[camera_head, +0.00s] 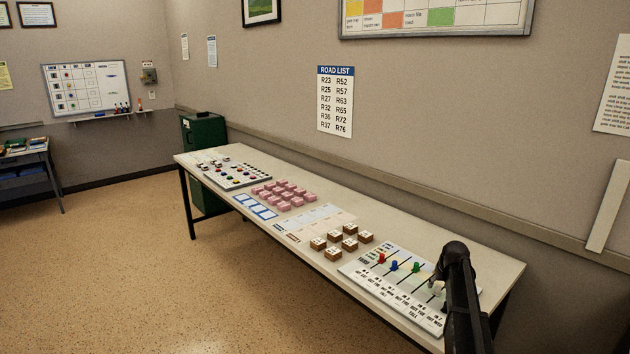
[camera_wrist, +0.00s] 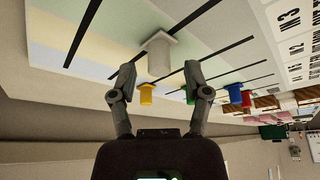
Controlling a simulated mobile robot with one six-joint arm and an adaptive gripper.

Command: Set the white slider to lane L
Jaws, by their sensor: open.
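The white slider (camera_wrist: 159,58) stands on a dark slot of the slider board (camera_head: 392,293). In the wrist view my gripper (camera_wrist: 160,73) is open, with one fingertip on each side of the white slider's near end. I cannot tell whether either finger touches it. In the head view my gripper (camera_head: 438,281) is low over the board's right part, and my arm hides some of the board there. The board's coloured bands show in the wrist view, but I cannot make out a lane marked L.
Red (camera_head: 381,258), blue (camera_head: 394,266) and green (camera_head: 416,267) sliders stand on neighbouring slots. A yellow slider (camera_wrist: 147,93) is close by my fingers. Brown blocks (camera_head: 341,241) and pink blocks (camera_head: 284,193) lie farther left on the table (camera_head: 445,235). The wall runs behind it.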

